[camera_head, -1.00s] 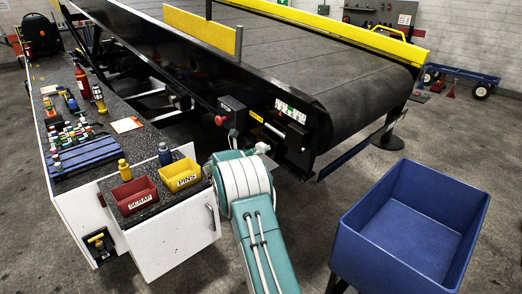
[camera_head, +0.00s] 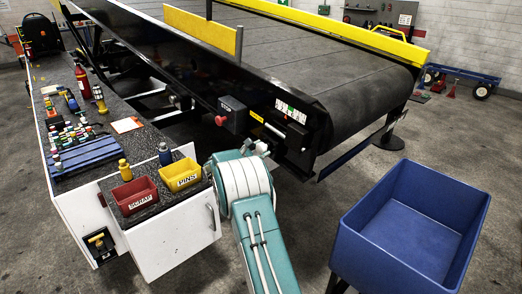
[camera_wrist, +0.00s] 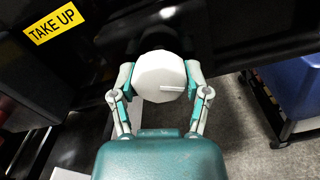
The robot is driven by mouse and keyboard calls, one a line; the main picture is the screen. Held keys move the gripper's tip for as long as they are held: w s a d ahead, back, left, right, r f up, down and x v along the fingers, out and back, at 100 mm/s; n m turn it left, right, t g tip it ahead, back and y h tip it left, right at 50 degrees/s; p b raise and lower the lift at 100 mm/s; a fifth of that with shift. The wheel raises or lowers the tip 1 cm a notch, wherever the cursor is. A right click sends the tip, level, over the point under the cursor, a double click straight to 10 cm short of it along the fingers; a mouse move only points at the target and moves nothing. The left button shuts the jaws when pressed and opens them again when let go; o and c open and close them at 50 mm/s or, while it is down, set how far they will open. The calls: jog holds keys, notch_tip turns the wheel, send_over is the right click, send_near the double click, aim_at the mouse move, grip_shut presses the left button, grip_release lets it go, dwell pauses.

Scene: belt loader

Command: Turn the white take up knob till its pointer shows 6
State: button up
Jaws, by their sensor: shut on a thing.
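The white take up knob (camera_wrist: 158,76) is in the upper middle of the wrist view, in front of the loader's black side. A thin pointer line on its face points to the right in the picture. My gripper (camera_wrist: 160,82) has one finger on each side of the knob and is shut on it. No numbers show around the knob. The yellow TAKE UP label (camera_wrist: 54,24) is at the upper left. In the head view my arm hides most of the knob area on the belt loader (camera_head: 290,120).
A blue bin (camera_head: 405,220) stands at the right. A bench with a red SCRAP tray (camera_head: 135,195) and a yellow PINS tray (camera_head: 181,175) is at the left. A red button (camera_head: 220,120) sits on the loader's side. The floor between the loader and the bin is clear.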

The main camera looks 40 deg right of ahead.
jog(key=m, duration=0.6)
jog(key=shift+w+a+f, duration=0.1)
jog(key=shift+w+f, duration=0.05)
jog(key=m, duration=0.6)
jog(key=shift+m, duration=0.3)
jog(key=shift+f, duration=0.1)
jog(key=o, duration=1.1)
jog(key=shift+o, duration=0.2)
jog(key=shift+r, duration=0.2)
